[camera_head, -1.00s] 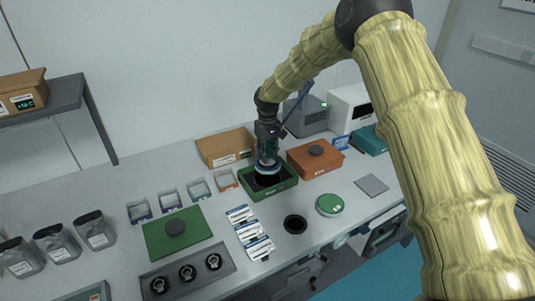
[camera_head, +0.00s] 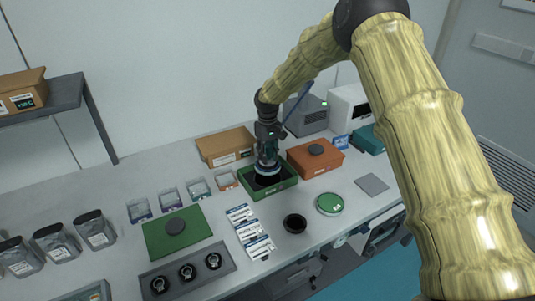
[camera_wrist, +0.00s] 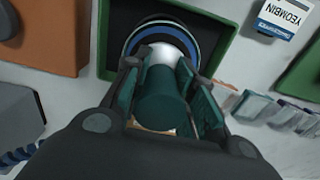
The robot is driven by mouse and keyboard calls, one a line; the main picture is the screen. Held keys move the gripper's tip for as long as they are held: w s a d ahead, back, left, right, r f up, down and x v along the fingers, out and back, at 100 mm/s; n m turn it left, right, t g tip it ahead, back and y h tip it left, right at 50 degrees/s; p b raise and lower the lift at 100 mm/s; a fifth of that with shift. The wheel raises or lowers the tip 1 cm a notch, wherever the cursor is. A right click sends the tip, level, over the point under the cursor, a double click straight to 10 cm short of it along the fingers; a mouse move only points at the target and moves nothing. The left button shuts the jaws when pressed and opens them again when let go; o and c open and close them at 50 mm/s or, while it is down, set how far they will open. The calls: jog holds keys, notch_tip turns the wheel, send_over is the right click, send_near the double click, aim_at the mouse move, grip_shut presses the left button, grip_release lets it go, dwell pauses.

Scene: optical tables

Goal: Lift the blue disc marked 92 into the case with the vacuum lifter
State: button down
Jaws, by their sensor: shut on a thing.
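My gripper (camera_head: 268,140) is shut on the vacuum lifter (camera_wrist: 162,95), which has a dark green body and a pale, domed lower end. The lifter is upright over the open green case (camera_head: 275,193), which has a dark lining. A round disc with a blue rim (camera_wrist: 188,36) shows under the lifter's lower end, within the case's outline. The lifter hides most of the disc, and I cannot read a number on it. I cannot tell whether the disc touches the case floor.
An orange case (camera_head: 308,164) stands close to the right, and a cardboard box (camera_head: 226,147) behind. A green lid (camera_head: 177,238), white labelled packs (camera_head: 249,233), a black ring-shaped holder (camera_head: 294,223) and a round green-topped item (camera_head: 330,204) lie in front.

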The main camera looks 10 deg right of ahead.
jog(key=shift+f+b, duration=0.85)
jog(key=shift+f, duration=1.55)
jog(key=shift+f, duration=0.4)
jog(key=c, duration=1.1)
grip_release()
